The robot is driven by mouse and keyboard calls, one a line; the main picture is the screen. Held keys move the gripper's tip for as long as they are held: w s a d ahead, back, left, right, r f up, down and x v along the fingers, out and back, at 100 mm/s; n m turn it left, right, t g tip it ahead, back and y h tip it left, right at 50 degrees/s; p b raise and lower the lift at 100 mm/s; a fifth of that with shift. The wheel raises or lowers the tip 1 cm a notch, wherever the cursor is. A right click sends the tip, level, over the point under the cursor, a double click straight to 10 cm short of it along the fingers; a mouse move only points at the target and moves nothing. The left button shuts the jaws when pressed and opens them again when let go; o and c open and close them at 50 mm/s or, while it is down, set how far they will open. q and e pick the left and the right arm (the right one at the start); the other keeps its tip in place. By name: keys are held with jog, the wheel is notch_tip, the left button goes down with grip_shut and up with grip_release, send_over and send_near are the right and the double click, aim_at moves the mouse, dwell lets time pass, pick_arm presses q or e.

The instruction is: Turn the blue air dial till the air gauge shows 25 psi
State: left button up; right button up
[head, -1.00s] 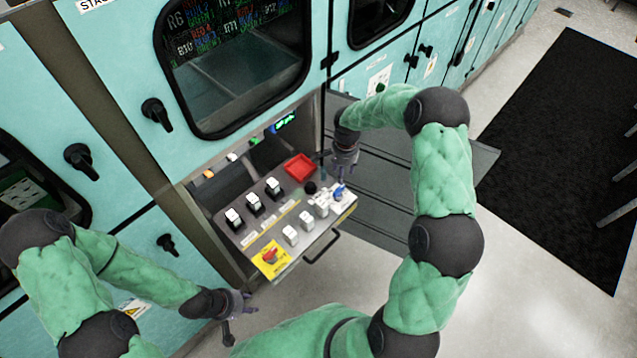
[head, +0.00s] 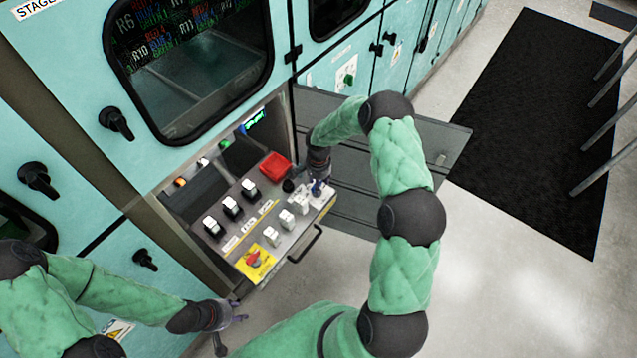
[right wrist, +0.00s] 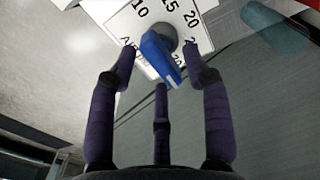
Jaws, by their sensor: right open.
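The blue air dial (head: 317,188) sits on a white plate at the right end of the pulled-out control panel (head: 232,262). In the right wrist view the dial (right wrist: 157,52) has its blue lever slanting down and right, over a scale with 10, 15 and 20 readable. My right gripper (right wrist: 160,70) is open, its fingers spread around the dial's near side; I cannot tell if they touch it. In the head view my right gripper (head: 318,174) is just above the dial. My left gripper (head: 238,312) is open and empty, left of the panel. I cannot read the gauge.
Lit displays (head: 254,122) stand behind.

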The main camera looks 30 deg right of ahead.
grip_shut()
jog(key=shift+n, duration=0.5)
jog(key=n+b, duration=0.1)
jog(key=n, duration=0.1)
jog(key=shift+w+n, duration=0.15)
jog(key=shift+n, duration=0.25)
jog(key=shift+w+n+b, duration=0.1)
jog(key=shift+n+b, duration=0.3)
jog(key=shift+n, duration=2.1)
grip_release()
